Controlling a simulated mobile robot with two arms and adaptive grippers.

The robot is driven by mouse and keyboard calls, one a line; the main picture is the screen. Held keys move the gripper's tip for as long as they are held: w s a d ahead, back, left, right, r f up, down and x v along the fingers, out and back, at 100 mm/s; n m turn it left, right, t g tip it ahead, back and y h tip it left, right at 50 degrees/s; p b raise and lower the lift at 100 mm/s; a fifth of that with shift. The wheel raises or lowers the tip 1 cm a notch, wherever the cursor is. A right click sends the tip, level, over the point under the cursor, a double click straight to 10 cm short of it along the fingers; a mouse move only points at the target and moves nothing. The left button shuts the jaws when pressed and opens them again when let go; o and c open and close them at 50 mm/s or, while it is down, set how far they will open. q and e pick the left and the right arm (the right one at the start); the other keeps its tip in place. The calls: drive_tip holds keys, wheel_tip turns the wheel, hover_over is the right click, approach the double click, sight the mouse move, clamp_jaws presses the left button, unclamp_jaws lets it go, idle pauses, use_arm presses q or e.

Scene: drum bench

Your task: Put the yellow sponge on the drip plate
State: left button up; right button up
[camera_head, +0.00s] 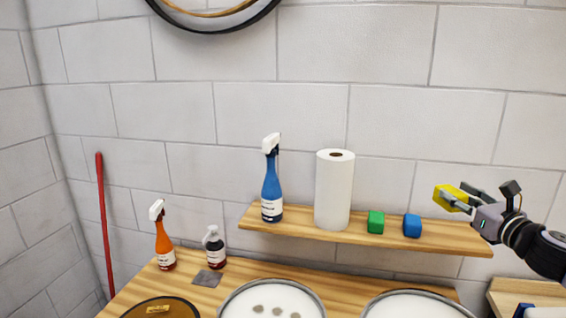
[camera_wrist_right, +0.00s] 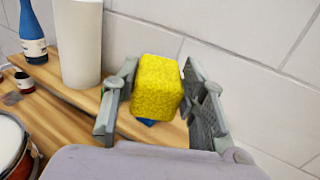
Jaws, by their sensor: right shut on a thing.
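The yellow sponge (camera_head: 445,197) is held between the fingers of my right gripper (camera_head: 458,196), in the air above the right end of the wall shelf. In the right wrist view the sponge (camera_wrist_right: 157,86) sits between the two fingers, with the blue block partly hidden below it. A flat grey square (camera_head: 207,278), which may be the drip plate, lies on the wooden bench at the left, in front of the orange spray bottle and the dark bottle. My left gripper is not in view.
The shelf (camera_head: 388,234) carries a blue spray bottle (camera_head: 271,185), a paper roll (camera_head: 334,190), a green block (camera_head: 375,222) and a blue block (camera_head: 412,226). An orange spray bottle (camera_head: 164,245) and a dark bottle (camera_head: 215,250) stand on the bench. Drums (camera_head: 272,300) fill the front.

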drive_tip(key=s+a+f+n+y, duration=0.2)
drive_tip(key=s+a+f+y, duration=0.15)
drive_tip(key=a+f, duration=1.15)
drive_tip(key=s+a+f+g, duration=0.1)
drive_tip(key=s+a+f, duration=0.7)
drive_tip(key=s+a, duration=0.35)
drive_tip(key=s+d+r+m+t+h, duration=0.1)
drive_tip(key=s+d+m+h, duration=0.15)
drive_tip(key=s, duration=0.55)
drive_tip(key=s+d+r+m+h, duration=0.15)
drive_tip(key=s+h, duration=0.25)
drive_tip(key=s, duration=0.4)
use_arm(q)
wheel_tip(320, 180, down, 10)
drive_tip(key=b, duration=0.9)
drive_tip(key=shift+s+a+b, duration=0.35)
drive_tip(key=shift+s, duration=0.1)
use_arm(e)
wheel_tip(320, 180, down, 10)
drive_tip(key=shift+d+f, duration=0.2)
drive_tip(key=shift+d, duration=0.2)
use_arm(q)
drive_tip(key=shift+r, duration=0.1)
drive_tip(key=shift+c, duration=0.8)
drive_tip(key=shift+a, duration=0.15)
use_arm(e)
drive_tip(key=shift+a, duration=0.15)
